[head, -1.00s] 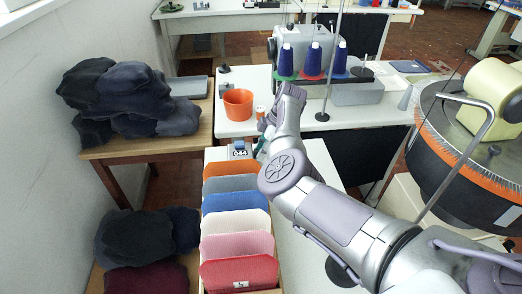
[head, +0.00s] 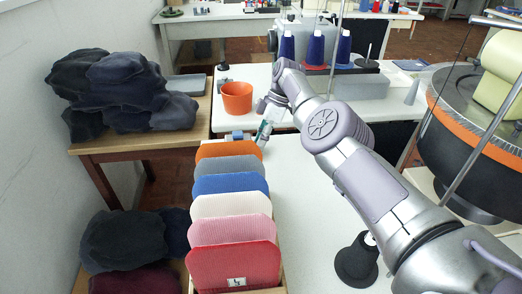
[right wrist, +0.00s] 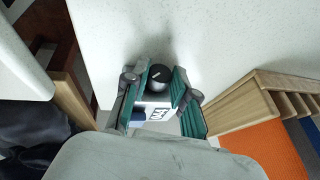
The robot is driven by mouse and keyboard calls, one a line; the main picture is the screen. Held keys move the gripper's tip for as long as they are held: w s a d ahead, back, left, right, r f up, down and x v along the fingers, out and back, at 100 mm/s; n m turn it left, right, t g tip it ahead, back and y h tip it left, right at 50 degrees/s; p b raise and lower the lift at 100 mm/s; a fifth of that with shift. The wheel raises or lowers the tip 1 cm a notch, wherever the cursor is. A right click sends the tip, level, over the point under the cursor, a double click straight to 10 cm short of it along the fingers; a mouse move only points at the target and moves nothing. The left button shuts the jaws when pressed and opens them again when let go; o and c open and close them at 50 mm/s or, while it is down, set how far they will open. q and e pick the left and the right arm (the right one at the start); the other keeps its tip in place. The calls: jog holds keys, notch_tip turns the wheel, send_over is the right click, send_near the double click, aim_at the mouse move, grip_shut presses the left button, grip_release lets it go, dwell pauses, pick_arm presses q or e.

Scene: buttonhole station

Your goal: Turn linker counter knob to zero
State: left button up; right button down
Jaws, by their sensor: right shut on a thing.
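The linker counter (head: 237,136) is a small blue-grey box at the far end of the row of coloured panels, its front partly hidden in the head view. In the right wrist view, its white face with dark digits (right wrist: 160,114) shows, too oblique to read. Its round black knob (right wrist: 158,73) lies between my right fingertips. My right gripper (right wrist: 160,78), with green-lined fingers, is shut on the knob; in the head view it shows small beside the counter (head: 264,132). My left gripper is out of view.
Coloured panels stand in a wooden rack, the nearest red (head: 233,266). An orange cup (head: 237,97) and thread cones (head: 315,48) stand on the table behind. Dark caps (head: 135,90) are piled at left.

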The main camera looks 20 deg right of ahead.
jog(key=shift+w+r, duration=0.1)
jog(key=shift+r, duration=0.1)
jog(key=c, duration=1.1)
grip_release()
jog(key=shift+c, duration=0.2)
jog(key=shift+o, duration=1)
jog(key=shift+f, duration=0.15)
notch_tip(320, 180, up, 10)
